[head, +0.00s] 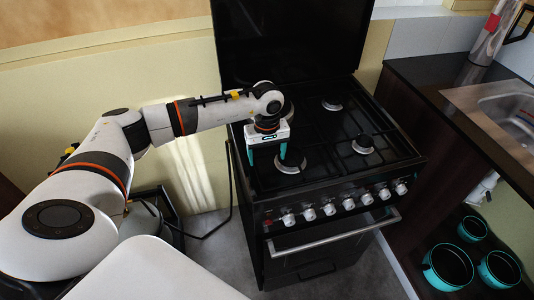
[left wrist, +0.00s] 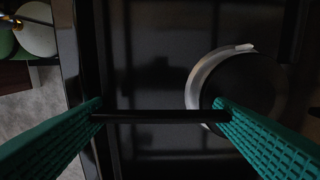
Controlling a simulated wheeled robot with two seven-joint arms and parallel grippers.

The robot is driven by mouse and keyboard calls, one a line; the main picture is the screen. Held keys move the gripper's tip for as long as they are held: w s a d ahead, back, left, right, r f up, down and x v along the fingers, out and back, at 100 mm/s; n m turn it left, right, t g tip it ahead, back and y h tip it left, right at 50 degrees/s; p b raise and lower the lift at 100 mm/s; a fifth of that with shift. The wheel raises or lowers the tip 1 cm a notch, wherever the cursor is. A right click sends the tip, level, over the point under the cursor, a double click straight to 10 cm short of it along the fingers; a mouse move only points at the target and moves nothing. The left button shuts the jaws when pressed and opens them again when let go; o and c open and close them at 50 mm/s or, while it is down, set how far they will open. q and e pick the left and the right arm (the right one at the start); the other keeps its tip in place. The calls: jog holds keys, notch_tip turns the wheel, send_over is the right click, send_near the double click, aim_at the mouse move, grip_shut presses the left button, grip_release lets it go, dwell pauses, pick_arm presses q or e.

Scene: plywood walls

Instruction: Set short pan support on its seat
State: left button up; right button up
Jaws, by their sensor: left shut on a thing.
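My left gripper (head: 267,160) is over the front-left part of the black hob of the stove (head: 318,185). In the left wrist view its two teal fingers (left wrist: 158,112) are spread wide and shut on a thin black bar, the short pan support (left wrist: 150,116), which spans between the fingertips. The front-left burner (head: 290,166) is right beside the right fingertip, and its pale ring also shows in the left wrist view (left wrist: 197,88). Whether the bar touches the hob is hard to tell, black on black. My right gripper is not in view.
Other burners (head: 362,145) and dark pan supports are on the right and back of the hob. Knobs (head: 328,209) and an oven handle (head: 335,234) line the front. A raised dark lid (head: 290,40) stands behind. A counter with a sink (head: 505,112) and teal pots (head: 447,266) are at right.

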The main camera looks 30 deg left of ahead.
pick_arm(q)
jog(key=shift+f, duration=0.15)
dwell(0.4)
jog(key=o, duration=1.5)
jog(key=shift+s, duration=0.1)
jog(key=shift+o, duration=1.1)
notch_tip(320, 180, up, 12)
jog(key=b, duration=0.2)
jog(key=shift+r+b, duration=0.2)
jog(key=shift+b, duration=0.15)
jog(key=shift+f, duration=0.1)
